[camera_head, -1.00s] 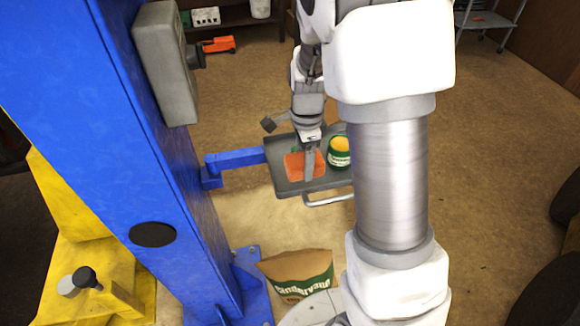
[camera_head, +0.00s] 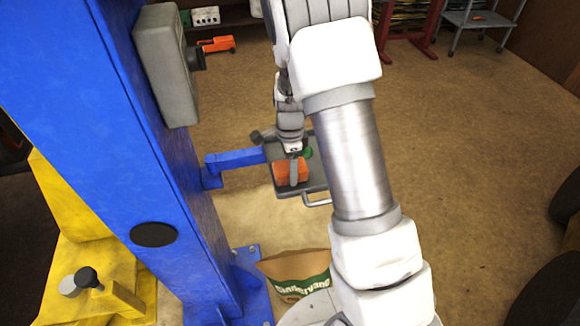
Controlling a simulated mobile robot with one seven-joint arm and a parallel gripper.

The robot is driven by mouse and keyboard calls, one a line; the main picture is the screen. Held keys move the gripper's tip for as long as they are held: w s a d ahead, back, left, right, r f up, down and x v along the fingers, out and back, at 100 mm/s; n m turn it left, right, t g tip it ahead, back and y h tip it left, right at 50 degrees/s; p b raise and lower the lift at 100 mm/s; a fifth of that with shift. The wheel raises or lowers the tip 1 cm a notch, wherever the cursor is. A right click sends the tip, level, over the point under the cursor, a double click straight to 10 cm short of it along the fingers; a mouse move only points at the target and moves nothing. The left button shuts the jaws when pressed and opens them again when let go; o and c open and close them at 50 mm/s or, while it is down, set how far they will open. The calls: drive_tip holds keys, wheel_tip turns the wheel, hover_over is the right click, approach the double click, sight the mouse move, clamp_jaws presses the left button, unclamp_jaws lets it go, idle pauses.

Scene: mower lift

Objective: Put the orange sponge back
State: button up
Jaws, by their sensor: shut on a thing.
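The orange sponge (camera_head: 287,172) is between the fingers of my gripper (camera_head: 294,180), which is shut on it. My gripper points down over the dark grey tray (camera_head: 314,187), on the end of a blue arm from the lift post. I cannot tell whether the sponge touches the tray or is just above it. A small green thing (camera_head: 309,153) shows on the tray, just right of my gripper. The tray's right part is hidden behind my arm.
The blue lift post (camera_head: 130,150) with a grey box (camera_head: 165,70) stands close on the left. A blue bracket (camera_head: 236,159) joins the tray. A brown paper bag (camera_head: 295,277) stands below, in front. Open floor lies to the right.

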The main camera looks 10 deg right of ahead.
drive_tip(key=shift+f, duration=0.15)
drive_tip(key=shift+f, duration=0.15)
drive_tip(key=o, duration=1.2)
drive_tip(key=shift+o, duration=0.2)
drive_tip(key=shift+r, duration=0.2)
drive_tip(key=s+r+n+t, duration=0.1)
drive_tip(key=s+r+n, duration=0.1)
drive_tip(key=r, duration=0.8)
drive_tip(key=s+r+n, duration=0.2)
drive_tip(key=s+r, duration=0.1)
drive_tip(key=r, duration=0.6)
drive_tip(key=s+r+n+t, duration=0.2)
drive_tip(key=s+r+n, duration=0.2)
drive_tip(key=s+n, duration=0.3)
drive_tip(key=s+r+n+t, duration=0.2)
drive_tip(key=s+r+n, duration=0.2)
drive_tip(key=s+n, duration=0.3)
drive_tip(key=s, duration=0.4)
drive_tip(key=shift+s+r+t, duration=0.2)
drive_tip(key=shift+r+t, duration=0.05)
drive_tip(key=shift+t, duration=0.05)
